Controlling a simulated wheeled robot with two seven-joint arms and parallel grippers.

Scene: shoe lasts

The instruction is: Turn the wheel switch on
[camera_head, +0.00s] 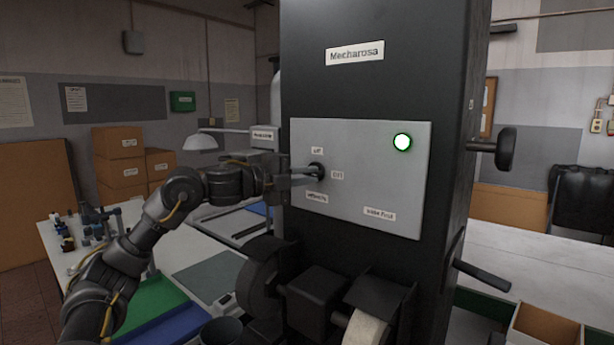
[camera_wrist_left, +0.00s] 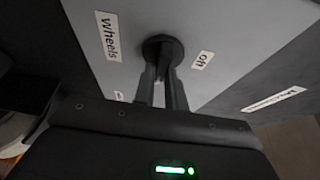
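The wheel switch (camera_head: 317,171) is a round black knob on the grey panel (camera_head: 370,205) of a tall dark machine. A label reading "Off" is above it, one reading "On" is to its right, and the wheels label is below. My left gripper (camera_head: 308,177) reaches it from the left. In the left wrist view, the gripper's two fingers (camera_wrist_left: 162,78) are close together at the knob (camera_wrist_left: 163,48), with its dark grip between them. Which label the knob points to is unclear. My right gripper is not in view.
Dark wheel housings (camera_head: 318,298) jut out below the panel. A white table (camera_head: 190,250) with small items stands at the left. A black lever (camera_head: 483,275) sticks out at the machine's right side.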

